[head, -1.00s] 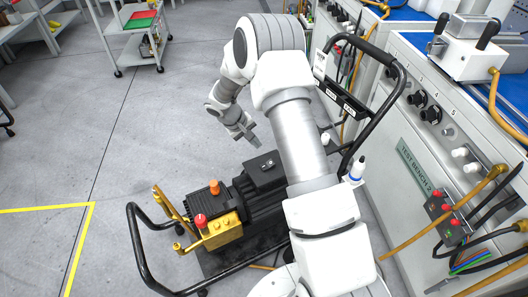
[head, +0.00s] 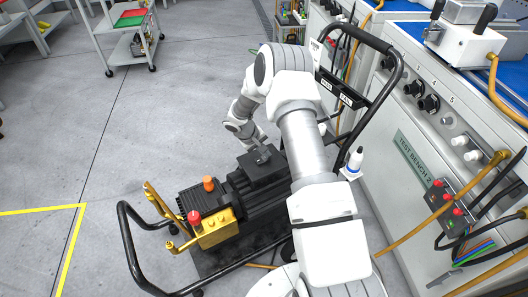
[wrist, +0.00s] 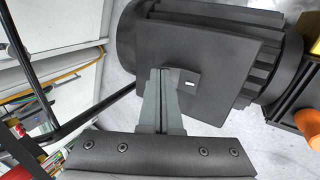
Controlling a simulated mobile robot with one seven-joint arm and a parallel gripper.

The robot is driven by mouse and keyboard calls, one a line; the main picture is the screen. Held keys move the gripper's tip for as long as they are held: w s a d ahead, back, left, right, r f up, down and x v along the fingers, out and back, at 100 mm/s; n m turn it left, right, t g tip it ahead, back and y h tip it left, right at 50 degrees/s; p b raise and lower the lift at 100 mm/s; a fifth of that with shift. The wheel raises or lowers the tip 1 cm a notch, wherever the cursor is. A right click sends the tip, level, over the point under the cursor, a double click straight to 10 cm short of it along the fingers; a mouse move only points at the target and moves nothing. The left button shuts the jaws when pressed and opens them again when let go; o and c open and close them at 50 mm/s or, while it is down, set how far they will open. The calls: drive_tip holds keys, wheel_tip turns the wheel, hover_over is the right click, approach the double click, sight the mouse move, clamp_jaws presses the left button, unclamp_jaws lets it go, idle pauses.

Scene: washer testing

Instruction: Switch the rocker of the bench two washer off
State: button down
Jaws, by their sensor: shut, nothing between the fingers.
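The bench two washer has a finned black motor (head: 258,200), a yellow pump block (head: 215,232) and a black frame on the floor beside the bench labelled TEST BENCH 2. A black box sits on top of the motor; its flat lid (wrist: 225,60) fills the middle of the wrist view. A small dark switch plate with a white mark (wrist: 190,85) lies on the lid, partly behind my fingers; the rocker's position cannot be read. My gripper (wrist: 161,72) is shut and empty, its tips over the plate's left part. Whether they touch is unclear. In the head view, my gripper (head: 263,155) is at the box.
Test bench 2 (head: 405,150) stands close on the right with hoses and red buttons. An orange cap (head: 208,183) and red knob (head: 194,217) stand up nearby. Open floor lies left.

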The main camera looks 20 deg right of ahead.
sight(261, 162)
drive_tip(key=shift+d, duration=0.1)
drive_tip(key=shift+d+f+y+p, duration=0.25)
drive_tip(key=shift+d+y+p, duration=0.15)
drive_tip(key=shift+y, duration=0.1)
drive_tip(key=shift+a+f, duration=0.1)
drive_tip(key=shift+a, duration=0.25)
drive_tip(key=shift+s+a+b, duration=0.1)
drive_tip(key=shift+a+b, duration=0.2)
drive_tip(key=shift+a, duration=0.4)
drive_tip(key=shift+r, duration=0.25)
wheel_tip(261, 162, up, 14)
drive_tip(key=p, duration=0.5)
drive_tip(key=shift+a, duration=0.35)
